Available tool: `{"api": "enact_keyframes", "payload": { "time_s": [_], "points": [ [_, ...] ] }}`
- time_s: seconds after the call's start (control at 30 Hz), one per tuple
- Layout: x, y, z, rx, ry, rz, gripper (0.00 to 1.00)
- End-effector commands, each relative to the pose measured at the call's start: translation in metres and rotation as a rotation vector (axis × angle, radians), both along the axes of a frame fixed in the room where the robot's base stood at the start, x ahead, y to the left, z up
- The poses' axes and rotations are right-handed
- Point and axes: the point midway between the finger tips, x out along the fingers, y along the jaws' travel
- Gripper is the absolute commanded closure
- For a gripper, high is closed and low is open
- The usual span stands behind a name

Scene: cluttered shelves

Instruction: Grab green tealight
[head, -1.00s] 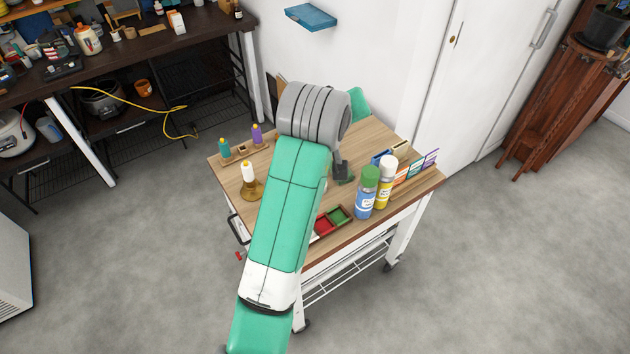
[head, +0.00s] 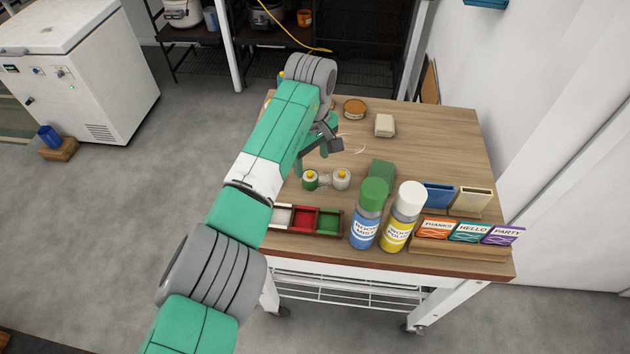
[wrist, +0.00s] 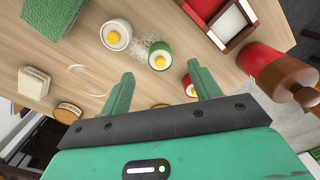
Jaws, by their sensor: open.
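The green tealight (head: 310,180) is a small green cup with a pale top and yellow centre, standing on the wooden table. In the wrist view the green tealight (wrist: 159,60) lies just beyond the fingertips, roughly between them. A white tealight (head: 341,179) stands beside it, and also shows in the wrist view (wrist: 116,35). A red tealight (wrist: 189,88) is partly hidden by the right finger. My gripper (wrist: 161,76) is open and empty, its two green fingers apart. In the head view my gripper (head: 312,158) is close to the green tealight, partly hidden by my arm.
A divided tray (head: 272,232) with white, red and green compartments is at the front edge. Two spray cans, blue (head: 365,227) and yellow (head: 398,234), stand beside it. A red cylinder (wrist: 268,66) is at the wrist view's right. The table's back right is clear.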

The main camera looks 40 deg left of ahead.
Motion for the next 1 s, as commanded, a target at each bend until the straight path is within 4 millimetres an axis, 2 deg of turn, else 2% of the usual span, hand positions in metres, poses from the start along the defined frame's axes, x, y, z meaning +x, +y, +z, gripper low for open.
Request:
{"api": "enact_keyframes", "payload": {
  "time_s": [0.03, 0.17, 0.3, 0.43, 0.73, 0.77, 0.9, 1.0],
  "points": [
    [0.000, 0.000, -0.011, -0.001, 0.001, -0.001, 0.38],
    [0.000, 0.001, -0.016, 0.000, -0.001, -0.001, 0.38],
    [0.000, 0.008, -0.044, 0.001, 0.001, 0.000, 0.38],
    [0.000, 0.011, -0.061, 0.001, 0.000, -0.002, 0.38],
    [0.000, 0.011, -0.066, 0.001, -0.002, -0.002, 0.38],
    [0.000, 0.011, -0.066, 0.001, -0.002, -0.002, 0.42],
    [0.000, 0.010, -0.066, 0.001, -0.002, -0.003, 0.69],
    [0.000, 0.010, -0.066, 0.001, -0.002, -0.003, 0.86]
  ]
}}
